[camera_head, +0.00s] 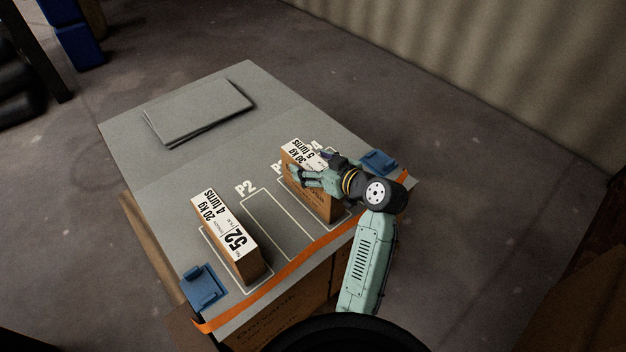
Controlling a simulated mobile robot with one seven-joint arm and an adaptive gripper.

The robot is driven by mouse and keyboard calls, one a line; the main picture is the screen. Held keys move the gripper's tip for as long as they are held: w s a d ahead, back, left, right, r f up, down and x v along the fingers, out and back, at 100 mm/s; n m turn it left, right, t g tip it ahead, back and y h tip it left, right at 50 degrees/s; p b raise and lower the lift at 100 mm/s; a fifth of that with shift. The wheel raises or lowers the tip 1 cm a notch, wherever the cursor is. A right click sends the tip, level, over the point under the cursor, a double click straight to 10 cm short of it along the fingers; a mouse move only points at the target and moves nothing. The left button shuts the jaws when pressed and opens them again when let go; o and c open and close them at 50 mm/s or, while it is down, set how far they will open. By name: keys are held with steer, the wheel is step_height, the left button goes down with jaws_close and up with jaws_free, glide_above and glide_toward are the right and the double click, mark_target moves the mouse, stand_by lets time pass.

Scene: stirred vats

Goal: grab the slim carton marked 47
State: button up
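A slim brown carton (294,155) stands upright at the right part of the table, with a white top label reading "30 kg" and "5 turns". My gripper and wrist cover the part of its label where a number might be, so I cannot read whether it is 47. My gripper (311,170) is right at this carton's top, its fingers apart around or over it. I cannot tell whether they touch or squeeze it. A second slim carton (228,236), labelled 52, "20 kg" and "4 turns", stands to the left.
The grey table (170,180) has white outlined slots; the one marked P2 is empty. A flat grey panel (198,108) lies at the back. Blue brackets sit at the front left (203,287) and right (379,161). An orange strip (300,257) runs along the front edge.

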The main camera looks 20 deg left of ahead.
jaws_close()
stand_by(0.8)
steer(key=shift+r, duration=0.1)
